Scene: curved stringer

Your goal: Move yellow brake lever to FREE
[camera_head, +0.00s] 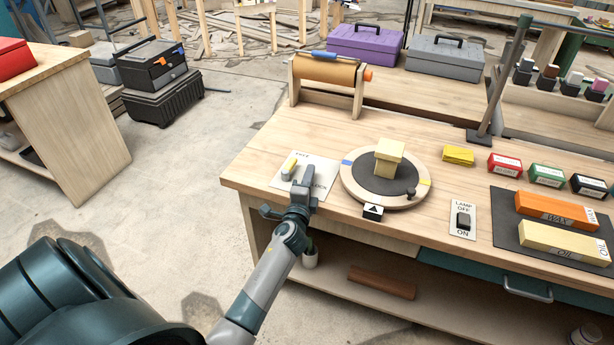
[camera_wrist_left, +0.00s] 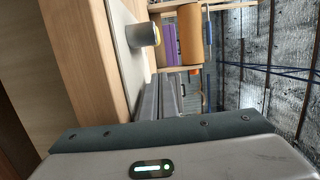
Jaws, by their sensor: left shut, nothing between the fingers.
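The yellow brake lever (camera_head: 290,164) sits on a pale label plate (camera_head: 327,171) near the bench's left front corner. LOCK-like lettering shows on the plate's right side; the small lettering at its far edge is too small to read surely. My left gripper (camera_head: 303,176) is shut and empty, just right of and nearer than the lever, over the plate. Contact with the lever cannot be told. In the left wrist view a grey round post with a yellow top (camera_wrist_left: 146,33) stands on the plate, beyond the dark fingers (camera_wrist_left: 166,98). My right gripper is not in view.
A round turntable (camera_head: 353,190) with a yellow block (camera_head: 389,155) stands close to the right of the plate. A paper roll (camera_head: 325,70) stands behind. The bench's front edge lies under my forearm.

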